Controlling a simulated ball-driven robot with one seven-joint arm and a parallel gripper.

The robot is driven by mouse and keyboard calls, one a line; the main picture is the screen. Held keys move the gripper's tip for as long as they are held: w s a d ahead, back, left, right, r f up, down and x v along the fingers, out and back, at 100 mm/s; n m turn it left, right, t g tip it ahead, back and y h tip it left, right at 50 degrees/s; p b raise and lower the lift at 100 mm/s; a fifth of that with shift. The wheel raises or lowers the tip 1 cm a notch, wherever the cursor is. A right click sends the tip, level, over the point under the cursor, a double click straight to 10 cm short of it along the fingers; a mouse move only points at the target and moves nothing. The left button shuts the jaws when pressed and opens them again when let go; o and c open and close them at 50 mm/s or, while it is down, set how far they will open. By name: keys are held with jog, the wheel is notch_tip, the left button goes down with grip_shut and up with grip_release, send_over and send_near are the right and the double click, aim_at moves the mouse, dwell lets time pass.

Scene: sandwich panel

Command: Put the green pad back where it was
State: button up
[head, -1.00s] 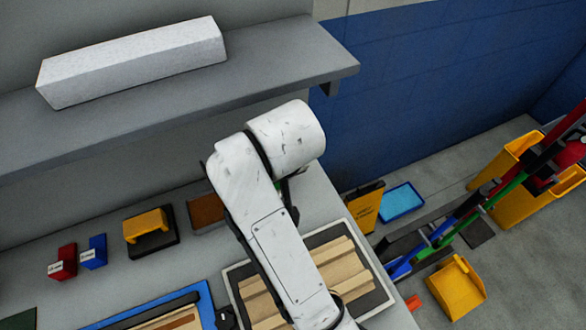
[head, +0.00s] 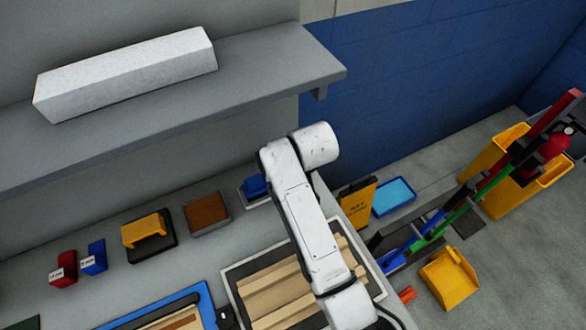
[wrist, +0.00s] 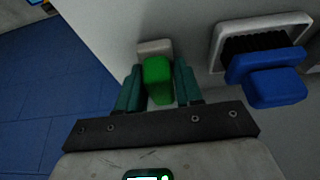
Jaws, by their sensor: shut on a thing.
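The green pad (wrist: 158,82) shows in the wrist view between the two teal fingers of my gripper (wrist: 157,95), which is shut on it. A pale grey-beige block (wrist: 154,47) shows just beyond the pad's far end; I cannot tell whether it is part of the pad. In the head view my white arm hides both the gripper and the pad.
A blue-handled brush (wrist: 270,80) in a pale tray (wrist: 218,38) lies right of my gripper; its blue part (head: 255,187) shows in the head view. A brown block (head: 207,212) and yellow-handled block (head: 146,230) stand left. A grey shelf (head: 250,75) overhangs the bench.

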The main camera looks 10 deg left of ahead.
jog(key=shift+f, duration=0.2)
jog(key=o, duration=1)
jog(key=shift+f, duration=0.1)
jog(key=v, duration=1.2)
jog(key=shift+r, duration=0.25)
